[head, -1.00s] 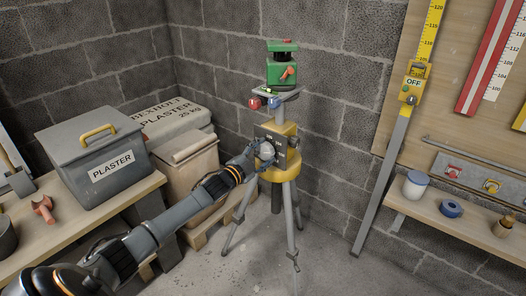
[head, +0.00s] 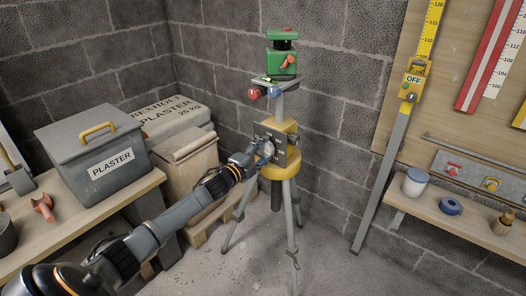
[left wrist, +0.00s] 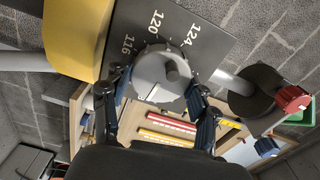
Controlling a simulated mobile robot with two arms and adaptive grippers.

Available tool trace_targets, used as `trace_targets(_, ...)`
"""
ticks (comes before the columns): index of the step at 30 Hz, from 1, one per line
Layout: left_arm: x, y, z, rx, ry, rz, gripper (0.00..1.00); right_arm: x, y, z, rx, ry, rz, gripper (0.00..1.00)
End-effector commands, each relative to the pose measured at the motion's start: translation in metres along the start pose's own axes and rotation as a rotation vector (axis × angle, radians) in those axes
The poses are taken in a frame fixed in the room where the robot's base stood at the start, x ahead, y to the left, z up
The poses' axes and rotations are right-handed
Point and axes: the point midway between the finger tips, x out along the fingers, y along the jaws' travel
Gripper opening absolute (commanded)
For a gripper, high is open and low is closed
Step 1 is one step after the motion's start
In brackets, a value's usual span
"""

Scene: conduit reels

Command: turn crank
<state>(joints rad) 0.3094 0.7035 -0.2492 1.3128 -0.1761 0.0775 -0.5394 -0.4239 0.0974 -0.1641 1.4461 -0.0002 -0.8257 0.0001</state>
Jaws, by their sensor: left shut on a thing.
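The crank (left wrist: 172,84), a grey round disc with a short knob, is on the side of the yellow tripod housing (head: 271,174). It shows in front of a dark plate (left wrist: 133,18) with the numbers 116, 120 and 124. My left gripper (left wrist: 158,92) is shut on the crank, one finger on each side. In the head view the left gripper (head: 257,157) reaches the housing from the left and partly hides the crank. A green device (head: 281,64) with an orange knob sits on the tripod column top. My right gripper is not in view.
A plaster tub (head: 95,160) stands on the left bench. A leaning rail (head: 385,180) and a right shelf (head: 430,203) are near the wall. Tripod legs spread over the floor.

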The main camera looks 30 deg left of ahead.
Motion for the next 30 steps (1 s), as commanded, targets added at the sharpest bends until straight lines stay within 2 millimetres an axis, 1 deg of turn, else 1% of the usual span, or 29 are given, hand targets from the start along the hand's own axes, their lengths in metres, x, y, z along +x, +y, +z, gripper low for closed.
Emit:
trace_targets(9, 0.000, 0.001, -0.001, -0.001, 0.001, 0.002, 0.27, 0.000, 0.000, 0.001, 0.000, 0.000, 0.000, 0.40)
trace_targets(10, 0.000, 0.001, -0.001, -0.001, 0.001, 0.002, 0.65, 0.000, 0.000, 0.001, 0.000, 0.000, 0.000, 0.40)
trace_targets(11, 0.000, 0.001, -0.001, -0.001, 0.001, 0.002, 0.71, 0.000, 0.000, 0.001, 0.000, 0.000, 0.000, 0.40)
trace_targets(12, 0.000, 0.001, -0.001, -0.001, 0.001, 0.002, 0.79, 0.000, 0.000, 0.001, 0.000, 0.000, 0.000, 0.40)
trace_targets(13, 0.000, 0.001, -0.001, -0.001, 0.001, 0.002, 0.81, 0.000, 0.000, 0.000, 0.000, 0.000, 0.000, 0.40)
trace_targets(24, -0.002, 0.001, 0.000, -0.001, 0.000, 0.001, 0.81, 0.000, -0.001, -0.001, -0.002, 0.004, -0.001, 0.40)
trace_targets(26, -0.006, 0.002, 0.000, -0.002, 0.000, 0.002, 0.81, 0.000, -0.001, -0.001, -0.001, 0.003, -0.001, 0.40)
trace_targets(30, -0.024, 0.003, 0.000, -0.001, 0.000, 0.004, 0.81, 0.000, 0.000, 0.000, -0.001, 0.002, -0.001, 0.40)
